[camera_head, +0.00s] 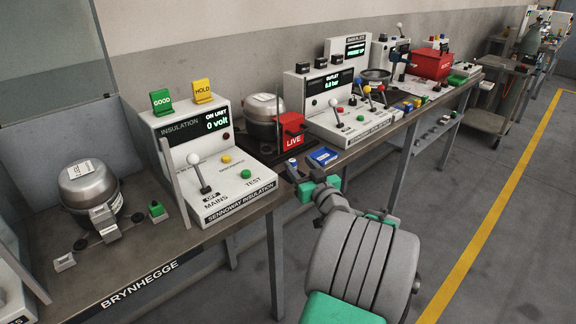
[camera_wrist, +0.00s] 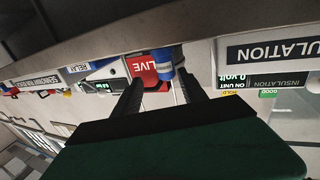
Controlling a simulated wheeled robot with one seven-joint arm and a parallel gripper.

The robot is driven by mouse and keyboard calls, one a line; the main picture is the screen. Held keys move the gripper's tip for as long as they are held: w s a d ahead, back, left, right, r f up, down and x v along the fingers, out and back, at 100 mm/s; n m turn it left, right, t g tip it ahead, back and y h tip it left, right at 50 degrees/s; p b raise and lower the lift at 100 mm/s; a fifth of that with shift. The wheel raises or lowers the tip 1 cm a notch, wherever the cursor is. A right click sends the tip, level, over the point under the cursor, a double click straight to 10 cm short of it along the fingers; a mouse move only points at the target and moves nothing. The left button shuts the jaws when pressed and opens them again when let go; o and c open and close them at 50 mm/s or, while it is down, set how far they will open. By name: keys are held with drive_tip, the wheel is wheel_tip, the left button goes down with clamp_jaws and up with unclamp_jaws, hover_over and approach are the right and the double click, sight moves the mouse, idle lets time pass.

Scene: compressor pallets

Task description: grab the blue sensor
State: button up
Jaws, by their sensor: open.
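A small blue cylinder with a pale band, which looks like the blue sensor (camera_head: 293,166), stands near the front edge of the bench, in front of the red LIVE box. In the wrist view the blue sensor (camera_wrist: 164,68) shows between and beyond the tips of my fingers. My gripper (camera_head: 308,187) is at the bench's front edge, close to the sensor on its near side. In the wrist view my gripper (camera_wrist: 160,82) has its two dark fingers apart with nothing held. I cannot tell whether the sensor is between the fingers or just past them.
A blue bin (camera_head: 323,157) labelled RELAY in the wrist view sits right of the sensor. The red LIVE box (camera_head: 292,131) stands behind. The insulation tester (camera_head: 212,165) is to the left, the outlet tester (camera_head: 330,90) to the right. The floor in front is open.

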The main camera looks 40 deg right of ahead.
sight(290, 159)
drive_tip(key=x, duration=0.3)
drive_tip(key=a+x, duration=0.1)
drive_tip(key=x, duration=0.2)
drive_tip(key=shift+w+a, duration=0.1)
drive_tip(key=shift+w, duration=0.25)
clamp_jaws()
